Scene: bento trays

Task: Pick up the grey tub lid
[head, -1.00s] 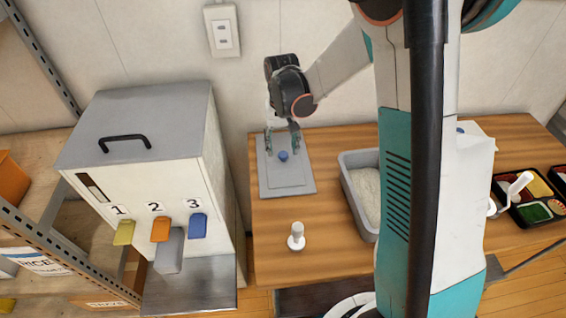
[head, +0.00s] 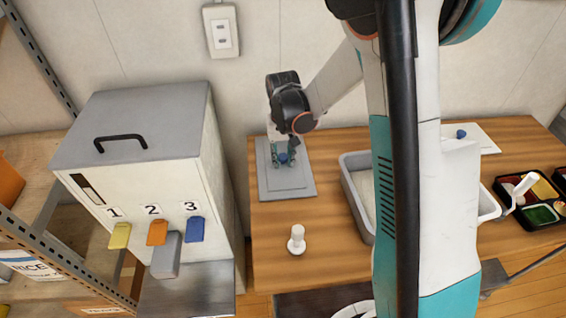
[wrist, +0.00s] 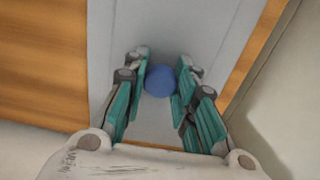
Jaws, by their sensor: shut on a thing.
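The grey tub lid (head: 286,189) lies flat on the wooden table, left of the tub, with a round blue knob (head: 284,158) on it. In the wrist view the lid (wrist: 165,28) runs under my fingers and the blue knob (wrist: 160,80) sits between the fingertips. My gripper (head: 285,158) points down over the lid and is shut on the knob. It also shows in the wrist view (wrist: 160,85), with a finger on each side of the knob. The lid appears to rest on the table.
A grey tub (head: 352,190) with pale contents stands right of the lid, partly behind my arm. A dispenser (head: 140,180) is at the left. A white lid with a blue knob (head: 476,138) and bento trays (head: 530,200) are at the right.

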